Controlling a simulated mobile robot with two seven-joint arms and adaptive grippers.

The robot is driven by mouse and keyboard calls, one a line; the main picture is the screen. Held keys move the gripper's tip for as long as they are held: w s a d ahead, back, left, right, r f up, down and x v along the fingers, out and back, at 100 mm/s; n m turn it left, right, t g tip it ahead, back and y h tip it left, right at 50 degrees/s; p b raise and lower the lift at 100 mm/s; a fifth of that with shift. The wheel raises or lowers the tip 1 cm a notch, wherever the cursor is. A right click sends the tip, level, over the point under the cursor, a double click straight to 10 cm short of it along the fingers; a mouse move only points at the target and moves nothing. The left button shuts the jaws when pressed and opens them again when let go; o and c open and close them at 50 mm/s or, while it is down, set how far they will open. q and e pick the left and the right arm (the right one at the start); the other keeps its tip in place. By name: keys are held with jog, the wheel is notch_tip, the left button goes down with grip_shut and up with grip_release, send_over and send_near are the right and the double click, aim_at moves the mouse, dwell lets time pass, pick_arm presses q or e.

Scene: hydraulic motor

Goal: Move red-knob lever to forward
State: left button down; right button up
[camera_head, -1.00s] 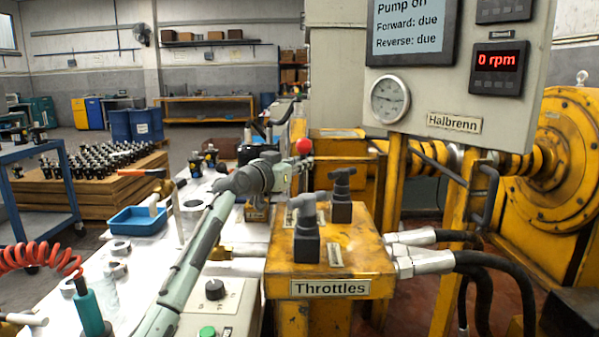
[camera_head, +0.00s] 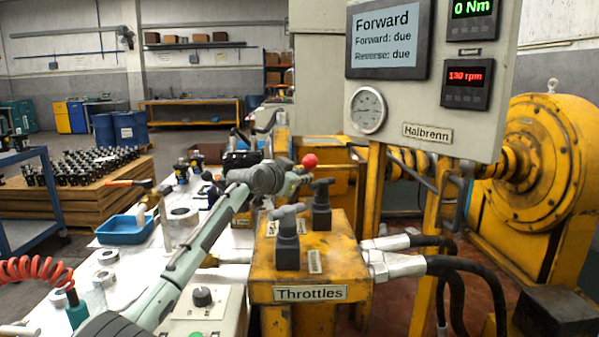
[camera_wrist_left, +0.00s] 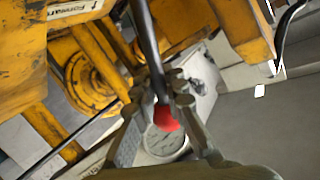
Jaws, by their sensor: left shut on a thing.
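The red knob (camera_head: 310,160) tops a lever behind the yellow throttle block. My left gripper (camera_head: 298,177) is shut on the lever, just beside the knob. In the left wrist view the red knob (camera_wrist_left: 166,119) and the dark lever rod (camera_wrist_left: 150,45) lie between the two fingers of my left gripper (camera_wrist_left: 166,84). The lever's base is hidden behind my arm and the block. My right gripper is not in view.
The yellow throttle block (camera_head: 330,262) with two dark T-handles stands just in front of the lever. The grey Halbrenn panel (camera_head: 420,105) overhangs at the right, its red readout (camera_head: 466,83) showing 130 rpm. A blue tray (camera_head: 124,230) and loose parts lie on the white bench at left.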

pick_arm(q)
jog(key=shift+d, duration=0.15)
jog(key=c, duration=1.6)
grip_release()
jog(key=shift+o, duration=0.2)
jog(key=v, duration=1.2)
